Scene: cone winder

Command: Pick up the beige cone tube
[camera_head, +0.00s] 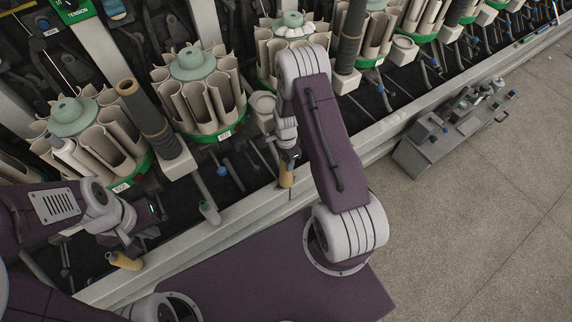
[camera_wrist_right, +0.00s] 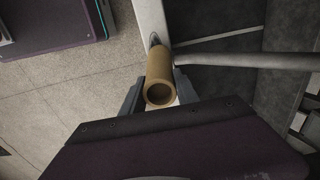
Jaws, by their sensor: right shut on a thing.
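A beige cone tube (camera_wrist_right: 160,76) stands between the fingers of my right gripper (camera_wrist_right: 158,98) in the right wrist view, its open end facing the camera. My right gripper (camera_head: 287,160) is shut on it. In the head view the tube (camera_head: 286,178) shows below the gripper, over the machine's front edge. A second tan tube (camera_head: 124,261) lies at the tip of my left gripper (camera_head: 132,248), at lower left. The fingers of the left gripper are too dark and small to tell whether they grip it.
The winder's round magazines (camera_head: 203,95) and dark spindles (camera_head: 148,115) line the back. A pale front rail (camera_head: 250,212) runs diagonally. A grey box unit (camera_head: 455,130) stands on the floor at right. The floor (camera_head: 470,230) at lower right is clear.

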